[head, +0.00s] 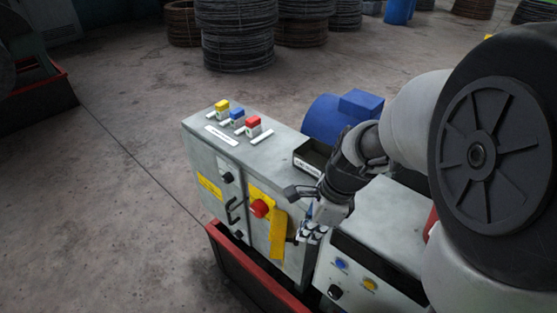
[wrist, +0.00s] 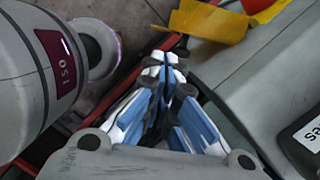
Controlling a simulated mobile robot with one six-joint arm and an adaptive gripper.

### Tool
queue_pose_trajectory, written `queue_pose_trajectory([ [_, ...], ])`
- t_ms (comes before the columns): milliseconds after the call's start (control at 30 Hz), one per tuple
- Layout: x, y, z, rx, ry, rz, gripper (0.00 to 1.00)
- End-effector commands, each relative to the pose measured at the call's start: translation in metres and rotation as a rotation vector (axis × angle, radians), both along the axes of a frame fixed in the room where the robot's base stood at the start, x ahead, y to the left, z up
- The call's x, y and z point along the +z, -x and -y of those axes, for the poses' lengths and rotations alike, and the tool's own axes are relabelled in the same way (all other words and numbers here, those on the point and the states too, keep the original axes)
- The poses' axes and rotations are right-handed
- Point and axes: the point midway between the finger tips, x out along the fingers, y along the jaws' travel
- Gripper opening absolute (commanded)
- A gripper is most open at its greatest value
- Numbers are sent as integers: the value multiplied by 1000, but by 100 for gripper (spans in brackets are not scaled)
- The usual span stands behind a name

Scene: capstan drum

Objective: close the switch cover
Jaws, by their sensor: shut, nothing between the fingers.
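A grey cabinet (head: 240,170) carries a red knob-like switch (head: 260,208) on its front. A yellow piece, likely the switch cover (head: 277,232), stands out beside the knob and reaches down its right side; it looks swung open, though its hinge is not clear. In the wrist view the yellow piece (wrist: 208,20) lies beyond my fingertips, with part of the red switch (wrist: 256,5) at the top edge. My gripper (head: 306,236) is shut and empty, just right of the yellow piece. Its blue-and-white fingers (wrist: 165,66) meet at the tips. I see no clear contact.
A black lever (head: 300,191) sticks out at the cabinet's upper right edge, close to my gripper. A low panel with buttons (head: 350,275) is below right. A black tray (head: 313,158) and a blue motor (head: 335,115) stand behind. A red base rail (head: 245,270) runs along the front.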

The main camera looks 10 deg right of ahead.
Motion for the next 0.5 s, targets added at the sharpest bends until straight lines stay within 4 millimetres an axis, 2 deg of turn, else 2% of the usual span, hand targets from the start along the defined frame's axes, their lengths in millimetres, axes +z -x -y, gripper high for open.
queue_pose_trajectory([
  [33,-12,0,-2,2,-1,-3,0],
  [300,-61,-3,-14,6,0,-3,0],
  [500,-82,-6,-19,6,1,-1,0],
])
